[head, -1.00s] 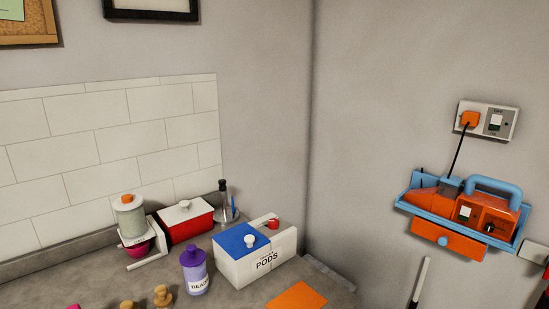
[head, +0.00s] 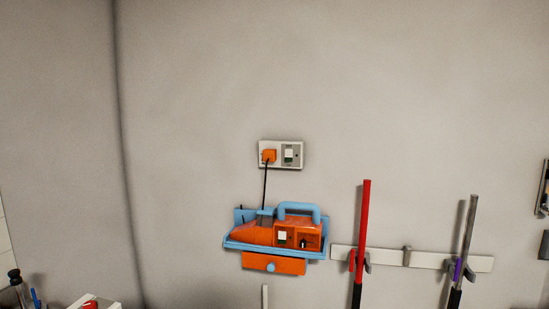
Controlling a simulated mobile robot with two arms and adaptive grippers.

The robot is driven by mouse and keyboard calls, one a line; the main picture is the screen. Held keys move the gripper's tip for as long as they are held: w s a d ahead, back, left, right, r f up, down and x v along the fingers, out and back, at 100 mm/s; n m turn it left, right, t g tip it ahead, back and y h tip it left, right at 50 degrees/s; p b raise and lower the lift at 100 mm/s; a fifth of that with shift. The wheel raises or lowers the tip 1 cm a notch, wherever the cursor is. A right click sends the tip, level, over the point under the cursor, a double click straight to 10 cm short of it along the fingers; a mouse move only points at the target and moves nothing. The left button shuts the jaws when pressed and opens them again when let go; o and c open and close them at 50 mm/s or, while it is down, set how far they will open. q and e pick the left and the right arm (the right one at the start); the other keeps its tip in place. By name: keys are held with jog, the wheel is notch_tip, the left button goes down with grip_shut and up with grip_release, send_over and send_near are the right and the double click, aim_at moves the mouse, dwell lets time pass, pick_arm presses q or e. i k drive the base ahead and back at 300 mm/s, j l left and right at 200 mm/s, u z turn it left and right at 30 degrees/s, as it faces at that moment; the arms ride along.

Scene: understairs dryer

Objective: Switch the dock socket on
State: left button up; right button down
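The dock socket (head: 281,154) is a white wall plate in the middle of the head view. An orange plug (head: 269,156) sits in its left part, with a black cord running down from it. A white rocker switch (head: 289,155) with a dark green lower part is on a grey panel at its right. It is too small to tell which way the rocker is tilted. Below, an orange handheld device (head: 270,233) with a blue handle rests in a blue wall dock (head: 234,244). Neither of my grippers is in view.
A white rail (head: 430,259) on the wall at right holds a red pole (head: 364,230) and a grey pole (head: 468,240). A pale rod top (head: 265,296) stands below the dock. Several counter items show at the bottom left. The wall around the socket is clear.

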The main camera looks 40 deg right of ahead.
aim_at(288, 153)
jog(key=z, duration=0.4)
jog(key=l+z, duration=0.15)
jog(key=z, duration=0.6)
